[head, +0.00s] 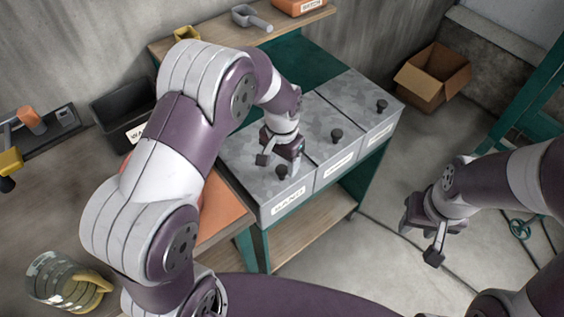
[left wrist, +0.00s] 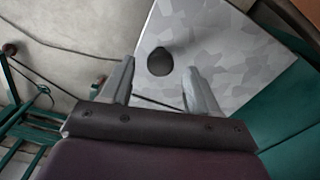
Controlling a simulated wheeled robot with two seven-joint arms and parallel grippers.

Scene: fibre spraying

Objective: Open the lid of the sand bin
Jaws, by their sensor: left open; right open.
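The sand bin (head: 289,203) is the nearest of three bins in a row, with a "SAND" label on its front. Its grey mottled lid (head: 243,165) lies flat and closed and has a dark round knob (head: 282,173). My left gripper (head: 279,162) is open over this lid, close to the knob. In the left wrist view the knob (left wrist: 160,62) shows between the two spread fingertips (left wrist: 160,70), with no visible contact. My right gripper (head: 420,240) is open and empty, off to the right over the floor.
Two more lidded bins with knobs (head: 337,135) (head: 382,105) continue to the back right. A shelf (head: 220,42) with a scoop (head: 250,18) stands behind. A cardboard box (head: 432,77) is at the back right. A glass jug (head: 62,283) is at the lower left. Open floor lies right.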

